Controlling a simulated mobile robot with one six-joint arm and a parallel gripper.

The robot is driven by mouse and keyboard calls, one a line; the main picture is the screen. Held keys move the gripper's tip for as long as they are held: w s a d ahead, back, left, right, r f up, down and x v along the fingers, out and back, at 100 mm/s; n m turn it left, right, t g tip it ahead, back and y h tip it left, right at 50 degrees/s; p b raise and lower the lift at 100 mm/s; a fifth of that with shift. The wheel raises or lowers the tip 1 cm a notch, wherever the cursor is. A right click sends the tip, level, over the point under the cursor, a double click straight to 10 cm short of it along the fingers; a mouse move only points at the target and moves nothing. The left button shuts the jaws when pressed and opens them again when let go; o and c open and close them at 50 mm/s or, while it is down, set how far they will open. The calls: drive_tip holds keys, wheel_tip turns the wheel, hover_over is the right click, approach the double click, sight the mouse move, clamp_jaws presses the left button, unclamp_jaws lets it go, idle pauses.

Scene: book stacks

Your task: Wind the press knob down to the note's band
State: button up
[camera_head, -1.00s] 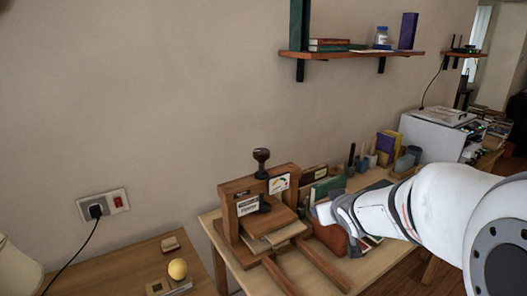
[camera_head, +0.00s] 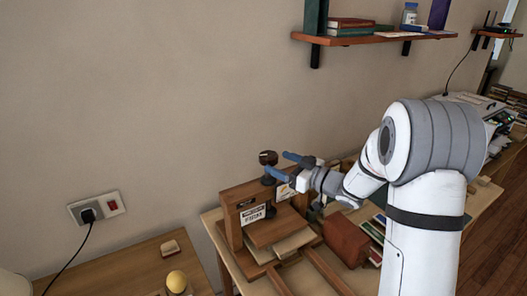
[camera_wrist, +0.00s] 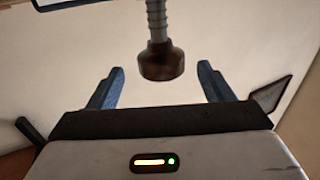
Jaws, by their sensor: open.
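The press knob (camera_head: 267,157) is dark brown and stands on a screw above the wooden book press (camera_head: 232,208). A white note (camera_head: 252,215) on the press front seems to read "FIRM". A pale gauge card (camera_head: 284,192) on the press is partly hidden by my gripper. My gripper (camera_head: 277,162) is open, with its two blue fingers pointing toward the knob. In the wrist view the knob (camera_wrist: 160,64) with its ribbed screw (camera_wrist: 157,20) appears centred, beyond and between the open fingers (camera_wrist: 160,76). I see no contact with it.
A reddish-brown block (camera_head: 346,240) stands right of the press, among books. A wall shelf (camera_head: 385,38) with books and a jar hangs above right. The wall space above the knob is clear.

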sight(264, 157)
drive_tip(key=p+x, duration=0.1)
drive_tip(key=x, duration=0.5)
drive_tip(key=shift+w+a, duration=0.1)
drive_tip(key=shift+a, duration=0.25)
drive_tip(key=shift+c, duration=0.5)
drive_tip(key=c, duration=0.9)
drive_tip(key=shift+f+m+t+b, duration=0.1)
drive_tip(key=shift+m+t+b, duration=0.25)
drive_tip(key=shift+b, duration=0.2)
